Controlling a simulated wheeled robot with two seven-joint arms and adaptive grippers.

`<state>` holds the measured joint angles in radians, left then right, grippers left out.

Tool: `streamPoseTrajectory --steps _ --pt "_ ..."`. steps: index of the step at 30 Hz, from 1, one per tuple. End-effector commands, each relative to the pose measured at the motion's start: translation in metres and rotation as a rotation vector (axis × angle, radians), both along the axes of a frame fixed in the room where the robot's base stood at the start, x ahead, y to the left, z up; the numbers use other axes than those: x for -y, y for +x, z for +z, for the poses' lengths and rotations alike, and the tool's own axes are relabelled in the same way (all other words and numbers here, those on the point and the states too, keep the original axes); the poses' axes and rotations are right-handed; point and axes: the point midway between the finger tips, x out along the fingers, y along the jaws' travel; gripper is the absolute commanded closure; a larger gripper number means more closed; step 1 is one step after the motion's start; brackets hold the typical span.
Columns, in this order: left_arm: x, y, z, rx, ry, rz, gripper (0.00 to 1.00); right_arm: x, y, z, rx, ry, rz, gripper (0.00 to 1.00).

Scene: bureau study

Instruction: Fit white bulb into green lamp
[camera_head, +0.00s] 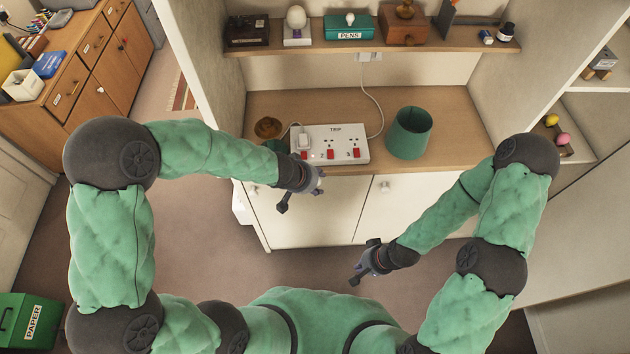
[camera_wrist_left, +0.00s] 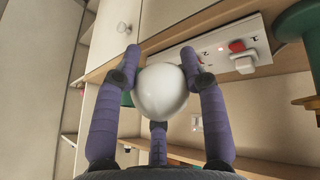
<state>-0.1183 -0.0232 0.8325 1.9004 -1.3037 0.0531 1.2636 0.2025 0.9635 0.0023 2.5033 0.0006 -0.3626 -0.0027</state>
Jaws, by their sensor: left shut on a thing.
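My left gripper (camera_head: 305,196) is shut on the white bulb (camera_wrist_left: 162,92); the bulb's round glass shows between the fingers in the left wrist view. In the head view the bulb cannot be made out. The green lamp (camera_head: 275,146) stands at the left of the counter, partly hidden by my left arm. Its green body (camera_wrist_left: 300,20) and brass part (camera_wrist_left: 308,101) show at the right edge of the wrist view. The bulb is apart from it. An open green shade-like cylinder (camera_head: 410,133) stands on the counter's right. My right gripper (camera_head: 361,263) is open and empty, in front of the cupboard.
A white socket strip (camera_head: 345,140) with red switches and a plug lies mid-counter, its cable running to the wall. The shelf above holds a dark box (camera_head: 247,32), a white round item (camera_head: 296,18), a teal PENS box (camera_head: 349,28) and a wooden box (camera_head: 404,30).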

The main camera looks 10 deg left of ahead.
Motion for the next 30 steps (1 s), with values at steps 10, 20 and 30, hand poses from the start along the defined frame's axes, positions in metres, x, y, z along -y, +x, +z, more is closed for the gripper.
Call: streamPoseTrajectory --steps 10,20,30 --pt "0.0 0.0 0.066 0.0 0.0 0.0 0.83 0.0 0.0 0.067 0.0 0.0 0.0 1.0" --pt "0.0 0.0 0.09 -0.013 0.0 0.001 0.83 0.0 0.0 0.091 0.0 0.0 0.0 1.0" --pt "-0.002 0.001 0.089 -0.074 0.002 0.005 0.83 0.0 0.0 0.089 -0.001 0.0 0.0 1.0"
